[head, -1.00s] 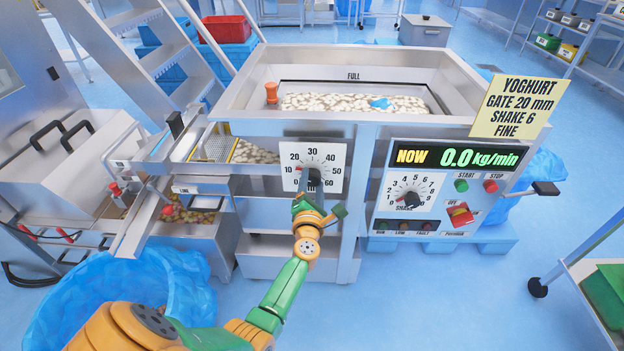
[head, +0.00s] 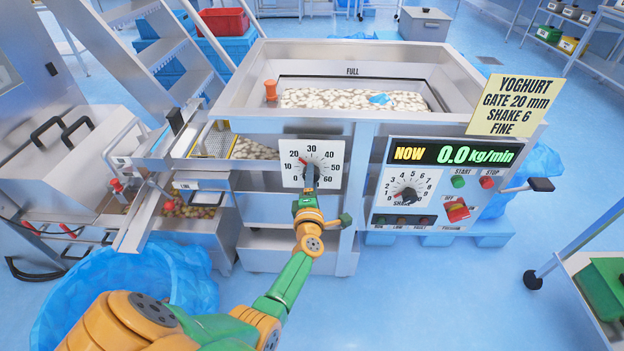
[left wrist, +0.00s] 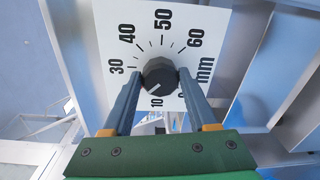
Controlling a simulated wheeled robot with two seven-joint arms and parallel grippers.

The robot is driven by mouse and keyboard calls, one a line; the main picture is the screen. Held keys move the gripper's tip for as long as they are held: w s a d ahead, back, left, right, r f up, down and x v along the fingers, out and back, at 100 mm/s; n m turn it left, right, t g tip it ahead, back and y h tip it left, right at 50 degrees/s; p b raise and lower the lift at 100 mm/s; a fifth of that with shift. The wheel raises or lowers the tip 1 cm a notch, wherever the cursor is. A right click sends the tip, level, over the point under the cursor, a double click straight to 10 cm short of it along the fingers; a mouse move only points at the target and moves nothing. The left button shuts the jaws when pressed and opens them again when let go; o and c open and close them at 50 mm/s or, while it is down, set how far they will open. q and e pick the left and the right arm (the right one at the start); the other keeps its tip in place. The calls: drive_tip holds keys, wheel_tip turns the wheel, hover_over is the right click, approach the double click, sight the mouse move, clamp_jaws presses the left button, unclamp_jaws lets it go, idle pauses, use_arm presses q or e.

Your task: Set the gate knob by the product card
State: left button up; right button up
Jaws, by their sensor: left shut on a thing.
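The gate knob (head: 309,169) is a dark round knob on a white dial plate (head: 330,181) marked 0 to 60 mm. My left gripper (head: 310,182) is shut on it. In the left wrist view the two blue-grey fingers of my left gripper (left wrist: 158,92) hold the sides of the knob (left wrist: 160,75). In the head view the mark points up-left, near 20. The product card (head: 505,105) reads YOGHURT, GATE 20 mm, SHAKE 6, FINE. My right gripper is out of view.
The control panel (head: 385,220) right of the dial has a shake knob (head: 404,192), a green start button (head: 458,182) and a red stop button (head: 487,183). Its display (head: 452,154) reads 0.0 kg/min. A hopper (head: 225,104) of pale pieces stands above.

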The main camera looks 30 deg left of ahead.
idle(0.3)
use_arm(q)
drive_tip(key=o, duration=1.4)
drive_tip(key=p+v, duration=0.1)
drive_tip(key=v, duration=0.6)
drive_tip(key=shift+f+p, duration=0.1)
drive_tip(key=shift+p, duration=0.2)
